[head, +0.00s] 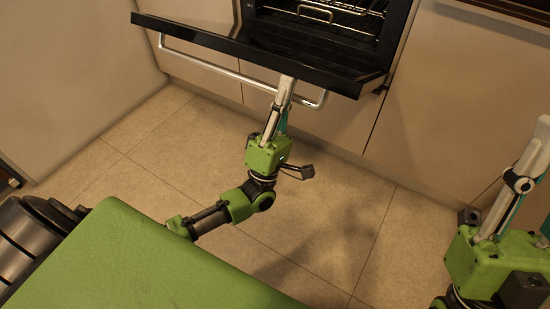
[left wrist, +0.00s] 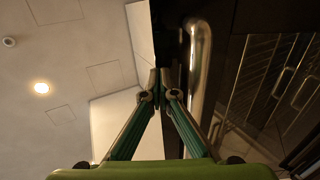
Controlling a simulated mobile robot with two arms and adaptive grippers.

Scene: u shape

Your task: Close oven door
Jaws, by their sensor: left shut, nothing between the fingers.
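The oven door (head: 250,56) is partly open, tilted down and out from the oven cavity (head: 330,22) at the top of the head view. Its long metal handle (head: 225,68) runs along the outer face. My left gripper (head: 289,82) is shut and empty, with its fingertips at the door's lower face beside the handle; I cannot tell if they touch. In the left wrist view the left gripper (left wrist: 160,82) points up alongside the handle (left wrist: 199,55) and the dark door. My right gripper (head: 525,170) is at the right edge, its fingertips cut off or unclear.
Beige cabinet fronts (head: 445,90) stand right of the oven, and a pale cabinet side (head: 70,75) stands at left. The tiled floor (head: 330,220) in front of the oven is clear apart from my arms.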

